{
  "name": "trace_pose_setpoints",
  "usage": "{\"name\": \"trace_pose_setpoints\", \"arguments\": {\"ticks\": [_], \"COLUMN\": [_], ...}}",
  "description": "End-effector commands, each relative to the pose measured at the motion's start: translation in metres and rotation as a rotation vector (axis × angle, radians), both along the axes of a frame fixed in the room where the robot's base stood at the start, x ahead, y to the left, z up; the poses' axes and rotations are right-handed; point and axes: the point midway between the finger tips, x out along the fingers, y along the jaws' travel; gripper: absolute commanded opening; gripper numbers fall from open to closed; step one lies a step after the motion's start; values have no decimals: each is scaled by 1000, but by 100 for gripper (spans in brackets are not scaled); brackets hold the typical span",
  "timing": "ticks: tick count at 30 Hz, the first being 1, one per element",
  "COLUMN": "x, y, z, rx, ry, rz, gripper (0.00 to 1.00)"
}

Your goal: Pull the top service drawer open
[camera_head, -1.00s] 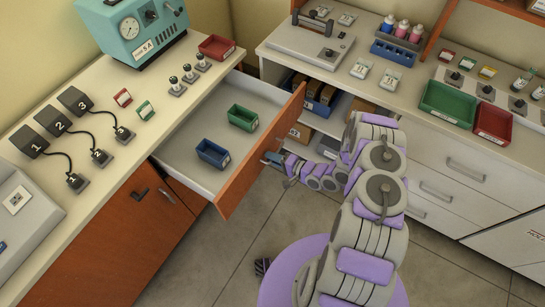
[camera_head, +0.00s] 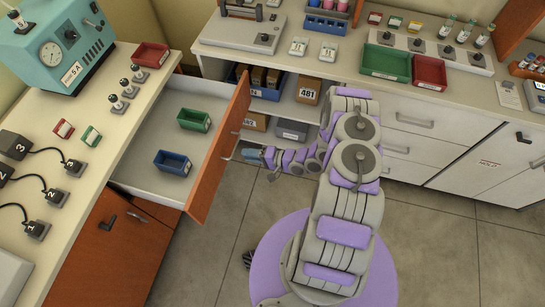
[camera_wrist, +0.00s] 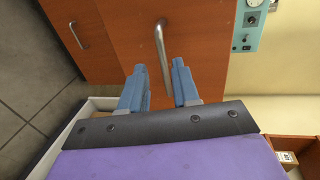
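The top service drawer (camera_head: 147,181) is pulled out from the left counter, and its orange-brown front (camera_head: 221,150) faces my arm. A green bin (camera_head: 194,120) and a blue bin (camera_head: 172,162) sit inside it. My gripper (camera_head: 245,153) is just right of the drawer front. In the wrist view, my gripper (camera_wrist: 160,82) has its two blue fingers spread apart. The metal drawer handle (camera_wrist: 161,45) shows between and beyond the fingertips, with space on both sides. I cannot tell how deep the handle sits between the fingers.
A lower cabinet door (camera_head: 120,250) is shut below the drawer. The left counter carries a red bin (camera_head: 151,55) and a teal device (camera_head: 60,45). Open shelves with a box labelled 481 (camera_head: 308,91) stand behind my gripper. Grey floor (camera_head: 215,255) is clear in front.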

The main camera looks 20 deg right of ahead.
Motion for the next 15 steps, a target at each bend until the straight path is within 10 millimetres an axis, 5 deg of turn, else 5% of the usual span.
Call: {"name": "trace_pose_setpoints", "arguments": {"ticks": [15], "x": [-49], "y": [-63], "z": [17], "rx": [-1], "ry": [-1], "rz": [-1], "gripper": [31]}}
